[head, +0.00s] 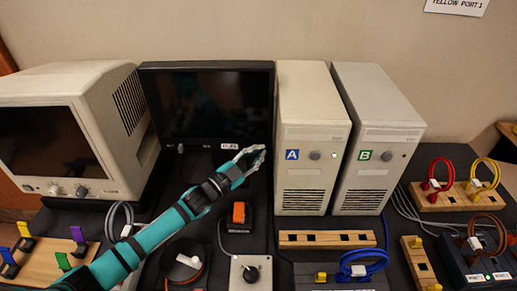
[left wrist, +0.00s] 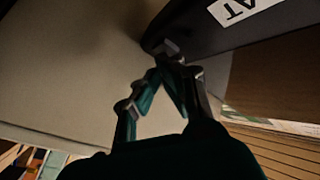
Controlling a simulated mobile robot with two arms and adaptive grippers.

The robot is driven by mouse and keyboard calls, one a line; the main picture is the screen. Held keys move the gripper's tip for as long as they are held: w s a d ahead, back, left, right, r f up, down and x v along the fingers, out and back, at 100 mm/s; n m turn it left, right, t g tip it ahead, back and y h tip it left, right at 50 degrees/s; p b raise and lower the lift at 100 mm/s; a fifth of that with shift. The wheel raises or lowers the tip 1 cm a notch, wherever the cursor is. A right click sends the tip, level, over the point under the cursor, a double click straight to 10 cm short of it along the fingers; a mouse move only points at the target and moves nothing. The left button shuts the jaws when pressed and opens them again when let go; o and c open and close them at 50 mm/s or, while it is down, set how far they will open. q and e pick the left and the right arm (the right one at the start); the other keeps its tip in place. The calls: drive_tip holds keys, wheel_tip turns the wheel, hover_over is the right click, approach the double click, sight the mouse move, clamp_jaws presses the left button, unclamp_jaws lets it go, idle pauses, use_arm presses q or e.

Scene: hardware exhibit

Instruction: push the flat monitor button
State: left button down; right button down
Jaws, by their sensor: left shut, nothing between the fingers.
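The flat monitor (head: 205,100) is a black screen standing between the old bulky monitor and the computer towers. My left gripper (head: 256,154) is shut and empty, in front of the monitor's lower right corner. In the left wrist view its fingertips (left wrist: 170,52) are close to the end of the black bezel (left wrist: 210,32), beside the partly visible label (left wrist: 243,8). Contact cannot be told.
Tower A (head: 312,135) stands close to the right of my gripper, with tower B (head: 378,140) beyond it. The bulky beige monitor (head: 70,130) is at the left. A box with a black knob (head: 251,272) and an orange-topped switch (head: 239,213) lie below my arm.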

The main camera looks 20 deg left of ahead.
use_arm(q)
drive_tip(key=shift+w+a, duration=0.1)
drive_tip(key=shift+w, duration=0.05)
idle(0.3)
drive_tip(key=shift+s+d+p, duration=0.2)
drive_tip(key=shift+s+p, duration=0.15)
drive_tip(key=shift+s, duration=0.25)
drive_tip(key=s+d+p, duration=0.1)
drive_tip(key=s+p, duration=0.2)
drive_tip(key=s, duration=0.2)
drive_tip(key=shift+s+d, duration=0.35)
drive_tip(key=shift+s, duration=0.05)
